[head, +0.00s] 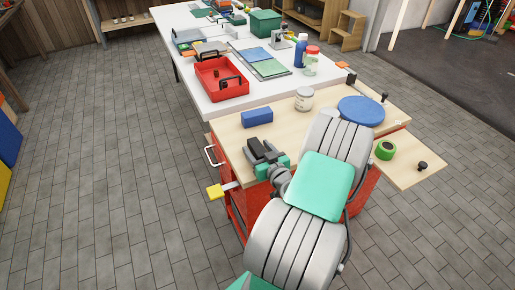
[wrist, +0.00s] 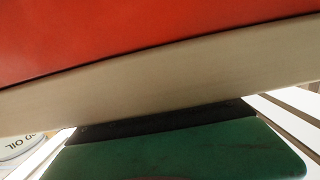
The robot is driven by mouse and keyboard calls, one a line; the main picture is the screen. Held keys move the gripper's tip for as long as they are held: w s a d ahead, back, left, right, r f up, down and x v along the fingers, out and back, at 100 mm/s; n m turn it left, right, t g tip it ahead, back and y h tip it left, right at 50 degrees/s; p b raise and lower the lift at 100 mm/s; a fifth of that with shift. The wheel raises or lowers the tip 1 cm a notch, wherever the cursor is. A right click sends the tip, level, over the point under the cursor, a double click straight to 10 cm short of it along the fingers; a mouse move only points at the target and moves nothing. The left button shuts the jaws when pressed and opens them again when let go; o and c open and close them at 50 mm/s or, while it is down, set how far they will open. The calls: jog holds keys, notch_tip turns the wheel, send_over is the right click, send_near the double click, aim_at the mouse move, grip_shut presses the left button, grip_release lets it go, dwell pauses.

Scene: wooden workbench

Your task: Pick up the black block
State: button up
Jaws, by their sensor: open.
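A black block-like shape (head: 254,146) shows on the near left part of the wooden bench top (head: 232,130) in the head view. My gripper (head: 265,155), dark with teal parts, is open right beside it. They overlap in this view, so I cannot tell their exact gap or whether they touch. The wrist view is tilted and close to the bench's pale edge (wrist: 150,85). It shows a dark green and black part below that edge, and neither a clear block nor fingertips.
A blue block (head: 257,117), a can (head: 304,99) and a blue disc (head: 361,111) stand on the bench top. A green tape roll (head: 385,150) lies at right. A red tray (head: 221,93) is on the white table behind. Bare wood lies between the blue block and can.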

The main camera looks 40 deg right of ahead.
jog(key=shift+w, duration=0.15)
jog(key=shift+c, duration=0.2)
grip_shut()
dwell(0.4)
